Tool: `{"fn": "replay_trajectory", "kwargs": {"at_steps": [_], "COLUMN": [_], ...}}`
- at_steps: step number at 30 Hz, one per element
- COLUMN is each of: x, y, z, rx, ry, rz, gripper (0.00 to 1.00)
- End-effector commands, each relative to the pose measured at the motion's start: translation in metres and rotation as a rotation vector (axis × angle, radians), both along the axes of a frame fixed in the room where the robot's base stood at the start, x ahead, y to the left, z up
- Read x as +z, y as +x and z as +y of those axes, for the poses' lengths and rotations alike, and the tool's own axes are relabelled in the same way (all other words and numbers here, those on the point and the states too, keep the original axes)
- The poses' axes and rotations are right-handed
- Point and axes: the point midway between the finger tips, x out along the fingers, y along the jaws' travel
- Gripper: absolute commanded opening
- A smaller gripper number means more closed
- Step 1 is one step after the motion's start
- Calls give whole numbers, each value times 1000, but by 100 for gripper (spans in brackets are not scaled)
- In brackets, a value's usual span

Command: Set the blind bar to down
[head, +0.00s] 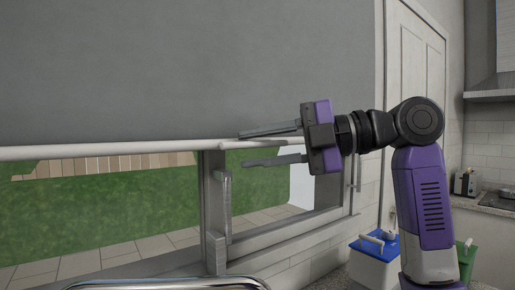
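The blind (180,65) is a grey sheet that covers the upper part of the window. Its white blind bar (90,150) runs along the lower edge, level across the picture, and the window below it is uncovered. My gripper (272,146) comes in from the right with its two fingers apart, one above the other. The upper finger lies at about bar height and the lower finger just below it in the picture. Whether the fingers touch or straddle the bar cannot be told. Nothing is seen held between them.
The window frame (213,215) has a thick upright post below the bar. A metal rim (165,284) shows at the bottom edge. A blue-lidded container (375,248) and a green bin (466,258) stand at the lower right. A white door (408,60) and a toaster (466,183) are behind my arm.

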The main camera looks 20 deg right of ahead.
Motion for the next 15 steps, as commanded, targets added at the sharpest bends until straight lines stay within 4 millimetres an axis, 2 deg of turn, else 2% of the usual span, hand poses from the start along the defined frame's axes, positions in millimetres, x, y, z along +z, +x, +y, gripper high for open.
{"fn": "replay_trajectory", "kwargs": {"at_steps": [5, 15], "x": [2, 9], "y": [-7, -35], "z": [-11, -55], "rx": [-1, -2], "ry": [1, 0], "rz": [-1, 0], "gripper": [32, 32]}}
